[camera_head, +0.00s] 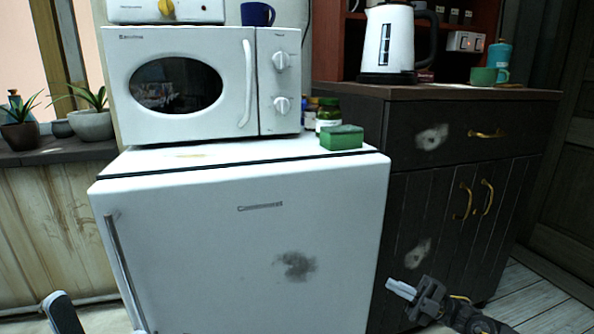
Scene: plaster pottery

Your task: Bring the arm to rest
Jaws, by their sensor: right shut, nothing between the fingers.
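My right gripper (401,289) shows at the bottom right, in front of the dark cabinet (432,190). Its light fingers point left and are shut with nothing between them. My right forearm runs off the bottom edge. At the bottom left a grey and dark part of my left arm shows at the frame edge; whether it includes the gripper's fingers is not clear. Neither arm visibly holds anything.
A small white fridge (240,235) stands close in front, with a white microwave (200,83) and a green box (342,138) on top. Plants (91,115) sit on the left sill.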

